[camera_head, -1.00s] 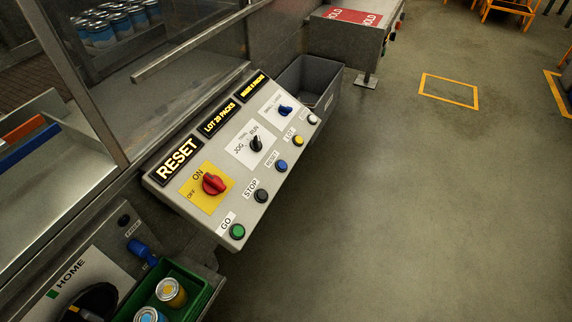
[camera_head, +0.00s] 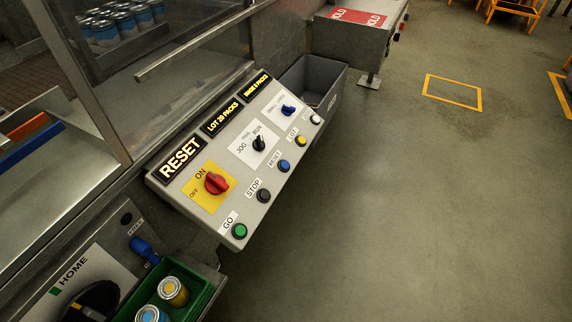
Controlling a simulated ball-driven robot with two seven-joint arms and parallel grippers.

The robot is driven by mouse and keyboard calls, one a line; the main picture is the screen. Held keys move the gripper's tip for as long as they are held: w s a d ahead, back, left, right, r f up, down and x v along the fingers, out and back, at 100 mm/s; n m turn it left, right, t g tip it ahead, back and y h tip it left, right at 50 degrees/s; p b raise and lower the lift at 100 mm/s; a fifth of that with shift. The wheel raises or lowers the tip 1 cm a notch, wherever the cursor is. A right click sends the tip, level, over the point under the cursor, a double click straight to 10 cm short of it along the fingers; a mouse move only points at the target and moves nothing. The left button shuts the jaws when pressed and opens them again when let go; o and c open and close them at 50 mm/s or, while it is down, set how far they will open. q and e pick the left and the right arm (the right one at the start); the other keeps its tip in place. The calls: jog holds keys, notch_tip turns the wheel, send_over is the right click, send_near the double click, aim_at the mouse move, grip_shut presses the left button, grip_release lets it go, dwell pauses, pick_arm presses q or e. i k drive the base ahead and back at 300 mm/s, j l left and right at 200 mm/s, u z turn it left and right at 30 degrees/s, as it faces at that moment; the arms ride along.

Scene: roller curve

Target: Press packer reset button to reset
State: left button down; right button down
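The packer control panel (camera_head: 222,205) is a sloped grey box in the middle of the head view. The blue reset button (camera_head: 284,166) sits in its lower row, between the black stop button (camera_head: 263,195) and the yellow lot button (camera_head: 301,141). A green go button (camera_head: 239,230) is at the near end and a white button (camera_head: 315,119) at the far end. The red rotary switch (camera_head: 217,183) is on a yellow plate. A display (camera_head: 181,159) reads RESET. Neither of my grippers shows in the view.
A green bin (camera_head: 201,298) with cans stands at the lower left, beside a HOME panel (camera_head: 75,273). A grey bin (camera_head: 324,83) sits beyond the panel. A table with a red HOLD sign (camera_head: 358,17) is at the back.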

aim_at(285, 166)
jog(key=i+l+u, duration=0.3)
jog(key=l, duration=0.35)
jog(key=i+l+u, duration=0.2)
jog(key=l, duration=0.2)
jog(key=i+l+u, duration=0.15)
jog(key=l, duration=0.2)
jog(key=i+l+u, duration=0.15)
jog(key=l, duration=0.25)
jog(key=l+u, duration=0.15)
jog(key=l, duration=0.25)
